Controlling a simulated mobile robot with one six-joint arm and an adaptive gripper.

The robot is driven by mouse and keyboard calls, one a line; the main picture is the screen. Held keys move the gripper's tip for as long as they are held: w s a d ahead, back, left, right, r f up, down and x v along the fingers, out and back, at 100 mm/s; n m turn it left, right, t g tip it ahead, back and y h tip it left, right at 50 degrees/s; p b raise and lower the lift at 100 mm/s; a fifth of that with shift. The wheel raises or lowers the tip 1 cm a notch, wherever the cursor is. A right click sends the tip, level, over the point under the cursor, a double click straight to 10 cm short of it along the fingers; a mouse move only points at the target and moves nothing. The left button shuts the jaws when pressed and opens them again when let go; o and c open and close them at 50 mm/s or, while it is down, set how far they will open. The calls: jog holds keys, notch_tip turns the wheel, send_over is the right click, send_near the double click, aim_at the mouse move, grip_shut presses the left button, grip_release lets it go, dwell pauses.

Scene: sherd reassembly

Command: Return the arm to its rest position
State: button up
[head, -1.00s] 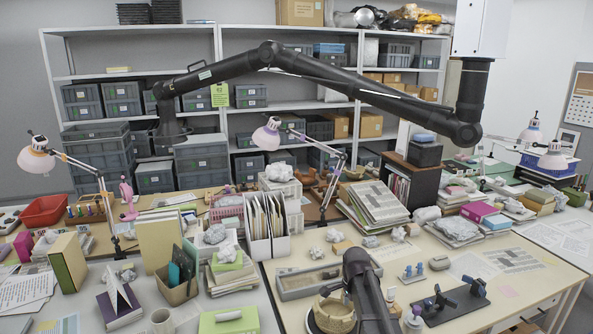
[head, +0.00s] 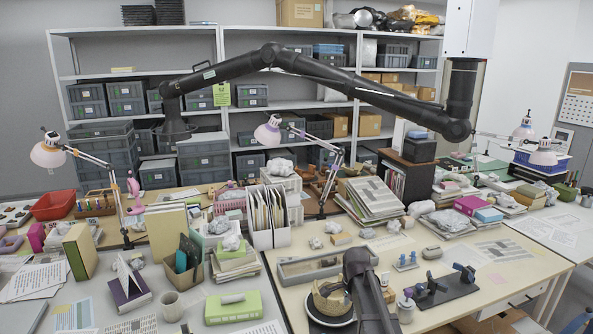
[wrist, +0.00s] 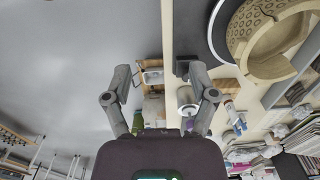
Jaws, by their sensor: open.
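My gripper (wrist: 160,76) shows in the wrist view with its two grey fingers spread apart and nothing between them. A dark part of my arm (head: 364,285) rises from the bottom edge of the head view; the gripper's fingers are not visible there. The tan pot (head: 328,299) stands on a dark round stand just left of that arm part, which partly covers it. In the wrist view, the pot (wrist: 252,42) is at the upper right, apart from the fingers, and it shows an open, incomplete wall.
A long dark jointed extraction arm (head: 365,95) spans above the tables. A grey tray (head: 300,270), black stand (head: 443,288) and white file holder (head: 270,228) crowd the worktable. Lamps and book piles stand behind. In the wrist view, grey floor (wrist: 70,40) lies open left of the table edge.

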jog(key=s+f+n+b, duration=0.3)
jog(key=s+n, duration=0.4)
jog(key=s, duration=0.2)
jog(key=s+f+n+b, duration=0.3)
jog(key=s+n, duration=0.4)
jog(key=s, duration=0.2)
jog(key=shift+s+d+f, duration=0.2)
jog(key=shift+s+f, duration=0.05)
jog(key=shift+s, duration=0.1)
dwell(0.4)
jog(key=shift+c, duration=1.2)
